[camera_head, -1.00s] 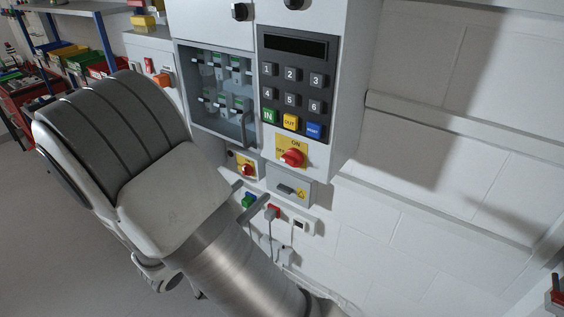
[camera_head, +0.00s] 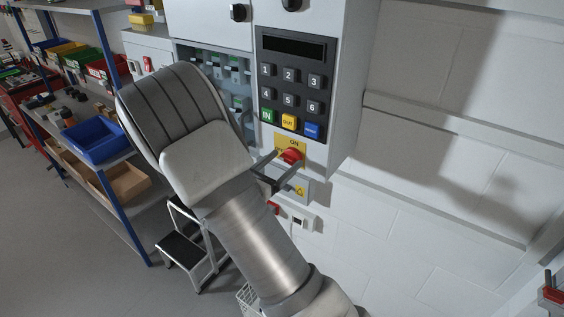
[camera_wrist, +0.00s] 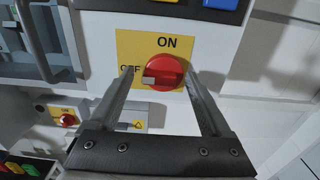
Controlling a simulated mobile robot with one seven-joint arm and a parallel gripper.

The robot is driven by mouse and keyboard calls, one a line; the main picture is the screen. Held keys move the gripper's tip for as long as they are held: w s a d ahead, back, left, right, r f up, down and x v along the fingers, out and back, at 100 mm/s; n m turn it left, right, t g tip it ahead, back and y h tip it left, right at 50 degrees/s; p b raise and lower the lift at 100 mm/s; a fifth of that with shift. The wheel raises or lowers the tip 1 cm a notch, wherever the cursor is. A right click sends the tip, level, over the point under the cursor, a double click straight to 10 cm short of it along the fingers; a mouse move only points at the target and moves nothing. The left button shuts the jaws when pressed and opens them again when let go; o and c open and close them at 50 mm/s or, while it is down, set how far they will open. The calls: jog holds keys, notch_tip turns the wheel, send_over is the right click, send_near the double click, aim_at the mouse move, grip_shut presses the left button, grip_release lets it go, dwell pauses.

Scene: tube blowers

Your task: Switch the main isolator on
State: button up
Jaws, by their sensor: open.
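The main isolator is a round red knob (camera_head: 291,156) on a yellow plate marked ON above and OFF at left. It also shows in the wrist view (camera_wrist: 170,74), where its pale pointer mark lies to the left, towards OFF. My gripper (camera_head: 282,164) is open and empty in front of it. In the wrist view the fingertips of my gripper (camera_wrist: 160,72) stand on the knob's left and right sides, with the left tip over part of the OFF label. I cannot tell whether either finger touches the knob.
A keypad (camera_head: 291,90) sits just above the isolator. A grey box with a warning label (camera_head: 299,190) is just below. A smaller red knob (camera_wrist: 67,119) on yellow is lower left in the wrist view. Shelving with a blue bin (camera_head: 97,140) and a step stool (camera_head: 182,250) stand left.

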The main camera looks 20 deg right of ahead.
grip_shut()
dwell(0.3)
